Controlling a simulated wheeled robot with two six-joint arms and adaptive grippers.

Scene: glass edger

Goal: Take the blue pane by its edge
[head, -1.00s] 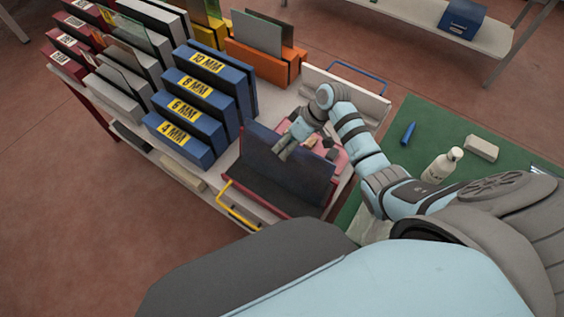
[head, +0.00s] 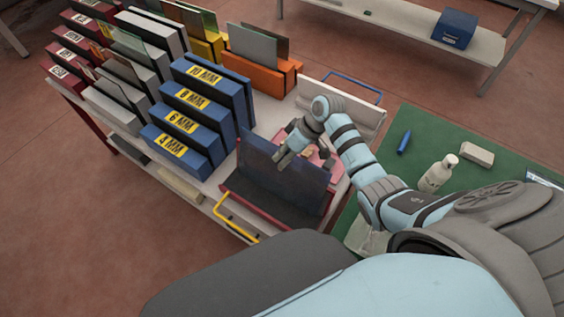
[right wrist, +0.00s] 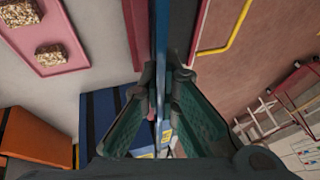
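The blue pane (head: 262,176) is a dark, see-through sheet standing upright above a red-edged stand (head: 300,224) at the near end of the bench. My right gripper (head: 281,158) is at the upper edge of the pane. In the right wrist view the pane (right wrist: 161,35) shows edge-on as a thin blue strip. It runs between the fingertips of the right gripper (right wrist: 165,76), which are closed on its two sides. Whether the pane's lower edge touches the stand is hard to tell. My left gripper is not in view.
Blue slotted blocks (head: 186,117) with thickness labels stand left of the pane. An orange rack (head: 262,73) is behind. A pink tray (right wrist: 80,30) lies just behind the pane. A green mat (head: 420,135) with a white bottle (head: 437,176) is at right.

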